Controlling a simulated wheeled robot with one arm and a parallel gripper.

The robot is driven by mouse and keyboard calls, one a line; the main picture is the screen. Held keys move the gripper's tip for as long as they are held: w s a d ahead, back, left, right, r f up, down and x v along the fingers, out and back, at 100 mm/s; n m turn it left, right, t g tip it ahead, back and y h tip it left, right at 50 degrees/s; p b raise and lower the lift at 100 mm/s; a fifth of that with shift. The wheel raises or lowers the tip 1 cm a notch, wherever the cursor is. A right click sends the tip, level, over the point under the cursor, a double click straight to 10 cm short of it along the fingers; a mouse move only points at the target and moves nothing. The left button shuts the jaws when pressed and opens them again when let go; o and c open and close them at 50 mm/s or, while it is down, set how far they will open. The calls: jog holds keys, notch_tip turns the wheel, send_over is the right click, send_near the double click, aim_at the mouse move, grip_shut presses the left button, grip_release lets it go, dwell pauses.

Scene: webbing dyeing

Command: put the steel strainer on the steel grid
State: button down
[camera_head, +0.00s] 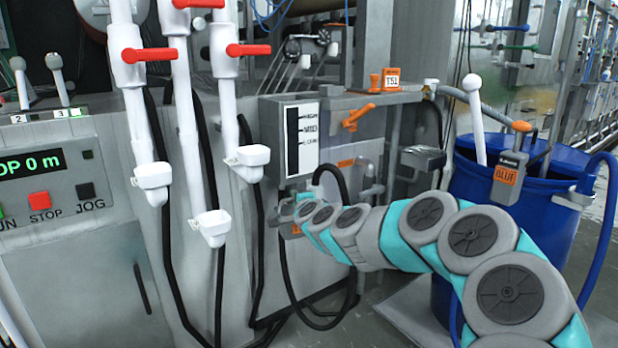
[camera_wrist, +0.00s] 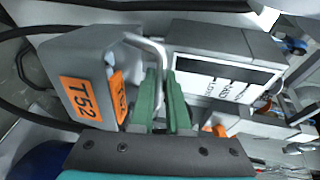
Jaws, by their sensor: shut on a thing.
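My gripper (camera_wrist: 160,101) is shut on a bent steel rod handle (camera_wrist: 150,46) in the wrist view. The handle seems to belong to the steel strainer, but its body is not clearly seen. In the head view, my gripper (camera_head: 290,213) is low in front of the machine, partly hidden by my own wrist. I cannot tell the steel grid for sure; a dark-topped grey tray (camera_head: 423,158) sticks out from the machine, right of my gripper.
A grey panel with a black-and-white level scale (camera_head: 302,140) stands just above my gripper. Black hoses (camera_head: 290,270) hang below and around it. White pipes with red valves (camera_head: 147,54) stand left. A blue drum (camera_head: 545,190) stands right, behind my arm.

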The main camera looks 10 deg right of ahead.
aim_at(288, 206)
jog(key=shift+w+a+f, duration=0.25)
jog(key=shift+f, duration=0.3)
jog(key=shift+w+a+f, duration=0.2)
jog(key=shift+w+f, duration=0.1)
jog(key=shift+f, duration=0.25)
jog(key=shift+w+a+f, duration=0.25)
jog(key=shift+f, duration=0.3)
jog(key=shift+f, duration=0.1)
